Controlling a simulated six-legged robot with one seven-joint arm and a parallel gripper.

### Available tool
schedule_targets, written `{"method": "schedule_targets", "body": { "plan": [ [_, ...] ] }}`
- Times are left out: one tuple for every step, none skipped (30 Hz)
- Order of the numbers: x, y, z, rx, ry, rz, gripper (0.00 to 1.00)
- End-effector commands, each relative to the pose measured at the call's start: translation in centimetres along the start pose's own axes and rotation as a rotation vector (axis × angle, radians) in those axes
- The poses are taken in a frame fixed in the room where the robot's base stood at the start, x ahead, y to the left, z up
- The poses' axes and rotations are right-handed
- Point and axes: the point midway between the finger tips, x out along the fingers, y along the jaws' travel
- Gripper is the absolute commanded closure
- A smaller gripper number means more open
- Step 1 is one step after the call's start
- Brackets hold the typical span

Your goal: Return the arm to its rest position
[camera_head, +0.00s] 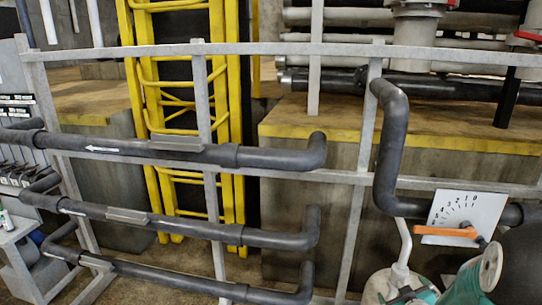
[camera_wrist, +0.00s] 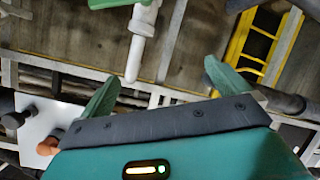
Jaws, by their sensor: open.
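My gripper (camera_wrist: 162,72) shows in the wrist view with its two green fingers spread wide apart. It is open, and nothing is held between the fingers. A pale vertical pipe (camera_wrist: 141,45) shows behind the gap, and I cannot tell how far away it is. In the head view, a teal part of my arm (camera_head: 462,291) shows at the lower right corner, and most of the arm is out of view. There the gripper fingers cannot be made out clearly.
A white dial plate (camera_head: 478,208) with an orange lever (camera_head: 446,231) pointing left stands beside my arm. Dark pipes (camera_head: 260,156) run along a grey metal railing (camera_head: 290,49). A yellow ladder (camera_head: 231,110) stands behind. A pale tank (camera_head: 378,287) is close at the lower right.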

Motion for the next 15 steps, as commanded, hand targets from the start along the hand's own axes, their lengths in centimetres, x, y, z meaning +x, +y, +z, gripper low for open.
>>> {"method": "schedule_targets", "body": {
  "plan": [
    [-0.7, -0.3, -2.0, -0.003, -0.022, -0.008, 0.0],
    [-1.1, -0.4, -2.8, 0.001, -0.043, -0.013, 0.0],
    [-1.7, -0.7, -3.8, 0.008, -0.07, -0.02, 0.0],
    [-2.2, -1.0, -4.6, 0.015, -0.09, -0.025, 0.0],
    [-2.8, -1.2, -5.3, 0.022, -0.11, -0.03, 0.0],
    [-3.6, -1.6, -6.3, 0.033, -0.135, -0.037, 0.0],
    [-4.3, -1.9, -7.0, 0.043, -0.154, -0.042, 0.0],
    [-5.0, -2.2, -7.7, 0.052, -0.171, -0.049, 0.0],
    [-6.0, -2.7, -8.6, 0.067, -0.196, -0.058, 0.0],
    [-6.9, -3.1, -9.2, 0.077, -0.214, -0.065, 0.0],
    [-7.7, -3.5, -9.8, 0.09, -0.232, -0.073, 0.0],
    [-8.9, -4.1, -10.6, 0.106, -0.254, -0.084, 0.0],
    [-9.9, -4.5, -11.1, 0.118, -0.272, -0.093, 0.0],
    [-10.9, -5.0, -11.6, 0.133, -0.289, -0.103, 0.0],
    [-12.2, -5.7, -12.2, 0.15, -0.312, -0.117, 0.0]
  ]
}}
